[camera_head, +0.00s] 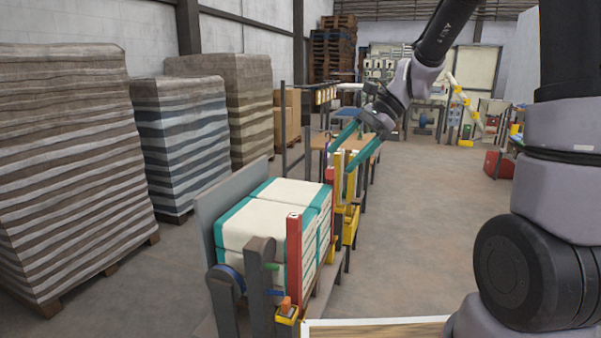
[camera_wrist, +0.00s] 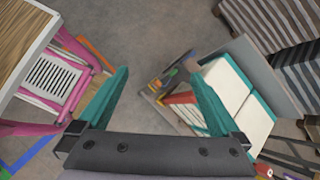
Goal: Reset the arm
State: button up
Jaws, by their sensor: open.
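My arm rises on the right of the head view and reaches across the top to the middle. My gripper (camera_head: 356,143) is at its end, with two teal fingers pointing down and left. In the head view the fingers appear just beyond and above the stacked white and teal sacks (camera_head: 272,215). I cannot tell how far they are from the yellow and red posts near them.
The sacks stand on a frame with a red post (camera_head: 294,262) and a grey back panel (camera_head: 213,205). Wrapped pallet stacks (camera_head: 62,165) line the left wall. A wooden-topped table (camera_head: 375,328) is at the bottom. Floor (camera_head: 440,215) is clear at centre right. A pink frame (camera_wrist: 62,88) shows in the wrist view.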

jog(key=s+d+r+n+t+h, duration=0.6)
jog(key=s+d+r+n+t, duration=0.2)
jog(key=s+d+r, duration=0.3)
jog(key=s+d+n, duration=0.1)
jog(key=s+d, duration=0.2)
jog(key=shift+r, duration=0.35)
